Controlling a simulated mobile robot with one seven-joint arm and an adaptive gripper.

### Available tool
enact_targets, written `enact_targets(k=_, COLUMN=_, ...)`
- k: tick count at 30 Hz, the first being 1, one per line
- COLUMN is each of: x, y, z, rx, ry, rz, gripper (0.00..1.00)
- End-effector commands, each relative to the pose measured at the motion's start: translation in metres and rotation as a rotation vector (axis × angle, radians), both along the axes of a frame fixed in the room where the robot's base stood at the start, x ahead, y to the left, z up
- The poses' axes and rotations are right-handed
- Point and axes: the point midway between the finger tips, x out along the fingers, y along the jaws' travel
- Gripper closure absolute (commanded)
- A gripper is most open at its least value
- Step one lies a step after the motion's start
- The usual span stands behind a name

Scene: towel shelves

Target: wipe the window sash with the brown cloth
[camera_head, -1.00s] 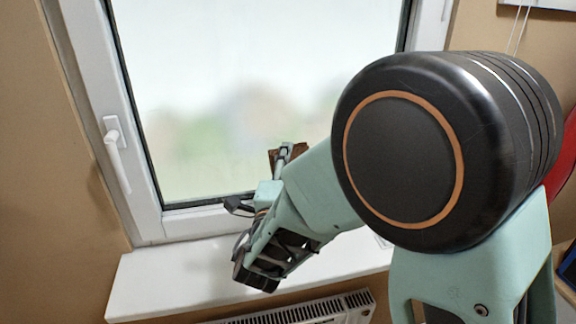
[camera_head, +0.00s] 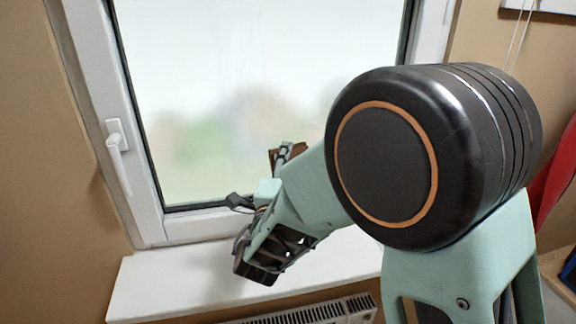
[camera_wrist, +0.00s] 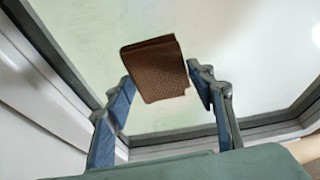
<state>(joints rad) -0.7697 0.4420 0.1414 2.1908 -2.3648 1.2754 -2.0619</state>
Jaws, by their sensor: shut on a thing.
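The brown cloth (camera_wrist: 158,70) is folded into a flat pad between the fingers of my gripper (camera_wrist: 160,90) in the wrist view. My gripper is shut on it. In the head view a small part of the cloth (camera_head: 300,150) shows behind the fingers of my gripper (camera_head: 284,152), in front of the lower part of the glass. The white window sash (camera_head: 145,200) frames the glass. Its lower rail is partly hidden by my arm. I cannot tell whether the cloth touches the window. The sash (camera_wrist: 45,60) also shows at the left in the wrist view.
A white window handle (camera_head: 117,150) sticks out from the left side of the sash. A bare white sill (camera_head: 170,283) lies below, with a radiator (camera_head: 330,312) under it. A red thing (camera_head: 555,175) stands at the right.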

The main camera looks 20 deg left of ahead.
Motion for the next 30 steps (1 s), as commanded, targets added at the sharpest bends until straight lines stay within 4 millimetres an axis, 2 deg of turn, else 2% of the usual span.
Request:
enact_targets(k=5, x=0.003, y=-0.005, z=0.0, rx=-0.001, ry=-0.001, rz=-0.002, gripper=0.69)
enact_targets(k=15, x=0.016, y=-0.029, z=0.0, rx=0.0, ry=-0.001, rz=-0.001, gripper=0.69)
enact_targets(k=22, x=0.021, y=-0.036, z=0.0, rx=0.0, ry=-0.001, rz=-0.001, gripper=0.69)
enact_targets(k=30, x=0.034, y=-0.055, z=0.0, rx=0.001, ry=-0.002, rz=-0.003, gripper=0.69)
